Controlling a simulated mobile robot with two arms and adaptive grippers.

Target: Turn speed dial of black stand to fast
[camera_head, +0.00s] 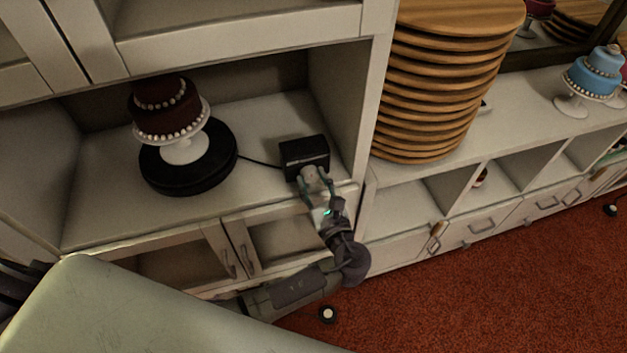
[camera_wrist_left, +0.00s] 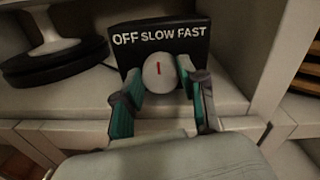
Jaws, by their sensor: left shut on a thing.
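The black turntable stand (camera_head: 188,171) sits on the shelf at left, with a dark red cake (camera_head: 167,112) on a white pedestal on it. Its black control box (camera_head: 304,157) is to the right, joined by a cable. In the left wrist view the box (camera_wrist_left: 120,55) reads OFF, SLOW, FAST along the top. Its round white speed dial (camera_wrist_left: 160,72) has a red mark pointing nearly straight up, toward SLOW. My left gripper (camera_head: 313,177) has its fingers on both sides of the dial and is shut on it; it also shows in the left wrist view (camera_wrist_left: 160,85). My right gripper is not visible.
The cabinet's side wall (camera_head: 340,91) rises close to the right of the box. A tall stack of wooden boards (camera_head: 436,92) stands beyond it. A blue cake (camera_head: 595,75) is at far right. Cabinet doors with handles lie below the shelf edge.

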